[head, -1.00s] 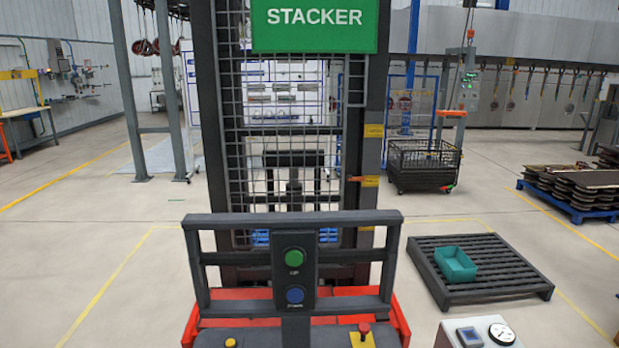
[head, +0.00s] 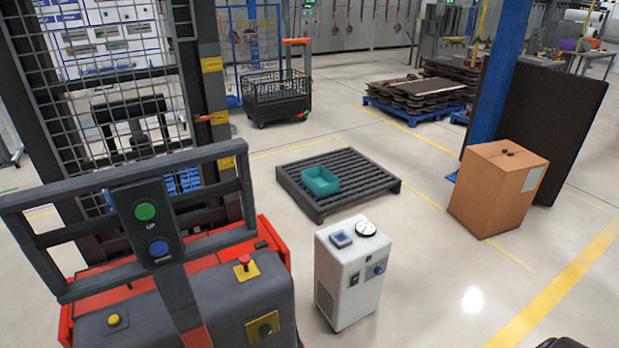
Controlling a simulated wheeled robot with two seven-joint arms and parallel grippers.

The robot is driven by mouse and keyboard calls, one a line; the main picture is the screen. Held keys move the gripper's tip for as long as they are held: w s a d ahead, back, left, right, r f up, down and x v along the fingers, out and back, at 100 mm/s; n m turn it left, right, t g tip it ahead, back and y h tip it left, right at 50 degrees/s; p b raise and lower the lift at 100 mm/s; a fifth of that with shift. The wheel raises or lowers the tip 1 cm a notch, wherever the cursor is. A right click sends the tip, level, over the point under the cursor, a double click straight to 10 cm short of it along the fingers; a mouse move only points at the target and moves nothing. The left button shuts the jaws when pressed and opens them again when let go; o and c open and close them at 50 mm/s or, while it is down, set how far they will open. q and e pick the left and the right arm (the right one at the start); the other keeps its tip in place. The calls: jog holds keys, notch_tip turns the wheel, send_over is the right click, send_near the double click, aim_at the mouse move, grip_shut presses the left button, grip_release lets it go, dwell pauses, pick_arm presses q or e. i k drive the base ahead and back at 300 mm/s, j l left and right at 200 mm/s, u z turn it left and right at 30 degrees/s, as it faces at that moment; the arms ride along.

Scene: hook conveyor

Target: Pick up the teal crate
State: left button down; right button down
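The teal crate (head: 320,181) is an open-topped box. It sits on a dark slatted pallet (head: 372,189) on the floor, a little left of the pallet's middle, near the centre of the head view. It looks empty, though only part of its inside shows. Neither of my grippers shows in the head view.
The red and black stacker (head: 200,280) fills the left foreground. A white box unit with a gauge (head: 345,275) stands in front of the pallet. A cardboard box (head: 495,190) and a blue post (head: 492,95) stand at the right. Floor between pallet and cardboard box is clear.

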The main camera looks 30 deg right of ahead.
aim_at(319, 181)
jog(key=i+l+z, duration=0.2)
jog(key=l+z, duration=0.25)
jog(key=l, duration=0.25)
jog(key=i+l+z, duration=0.4)
jog(key=l, duration=0.25)
jog(key=i+l+z, duration=0.25)
jog(key=l+z, duration=0.2)
jog(key=i+l+z, duration=0.75)
jog(key=i+z, duration=0.15)
jog(key=i+u, duration=0.15)
jog(key=i, duration=0.5)
jog(key=i+l+u, duration=0.1)
jog(key=i, duration=0.5)
jog(key=i+l+u, duration=0.15)
jog(key=i, duration=0.45)
jog(key=i+j+u, duration=0.2)
jog(key=i+u, duration=0.2)
jog(key=i+j+u, duration=0.1)
jog(key=i+u, duration=0.7)
jog(key=i+l+u, duration=0.2)
jog(key=i+u, duration=0.2)
